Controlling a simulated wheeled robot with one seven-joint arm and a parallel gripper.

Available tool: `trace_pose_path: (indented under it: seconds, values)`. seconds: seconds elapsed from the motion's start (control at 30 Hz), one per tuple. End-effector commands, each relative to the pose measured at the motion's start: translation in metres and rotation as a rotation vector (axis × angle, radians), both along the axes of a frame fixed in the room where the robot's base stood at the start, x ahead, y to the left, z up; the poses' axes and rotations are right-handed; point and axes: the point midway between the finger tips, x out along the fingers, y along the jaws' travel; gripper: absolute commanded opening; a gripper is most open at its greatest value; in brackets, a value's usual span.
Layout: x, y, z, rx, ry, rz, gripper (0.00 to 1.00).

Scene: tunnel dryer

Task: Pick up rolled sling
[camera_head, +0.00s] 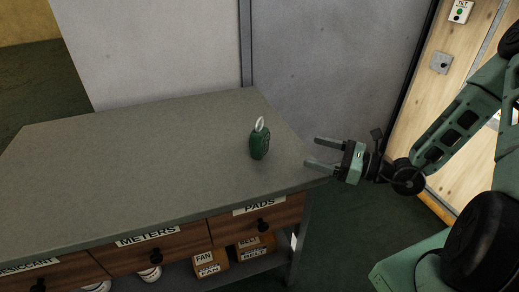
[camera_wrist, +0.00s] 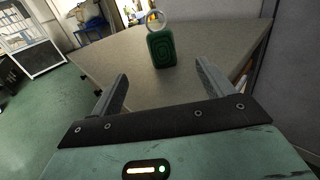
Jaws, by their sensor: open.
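The rolled sling (camera_head: 259,145) is a dark green roll with a pale ring at its top. It stands upright on the grey tabletop (camera_head: 130,150), near the table's right end. My gripper (camera_head: 315,154) is open and empty, to the right of the sling and pointing toward it. In the wrist view the sling (camera_wrist: 162,48) shows a spiral on its face and stands beyond the fingertips, between their lines. The gripper's two fingers (camera_wrist: 158,78) are spread apart and do not touch it.
Drawers labelled METERS (camera_head: 150,240) and PADS (camera_head: 258,221) run along the table's front. Boxes (camera_head: 208,263) sit on a shelf below. A grey wall panel (camera_head: 330,60) stands behind the table. The tabletop left of the sling is clear.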

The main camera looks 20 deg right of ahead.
Motion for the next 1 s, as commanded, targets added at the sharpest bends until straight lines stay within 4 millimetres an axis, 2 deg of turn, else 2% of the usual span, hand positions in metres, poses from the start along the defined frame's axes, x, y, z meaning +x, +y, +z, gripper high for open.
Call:
trace_pose_path:
  seconds: [0.07,0.53,0.87,1.0]
  values:
    - [0.007,0.005,-0.001,0.006,0.002,-0.009,0.8]
    - [0.072,0.071,0.0,0.005,0.002,-0.005,0.8]
    - [0.088,0.087,-0.001,0.004,0.001,-0.007,0.8]
    - [0.099,0.101,-0.001,0.004,0.001,-0.004,0.8]
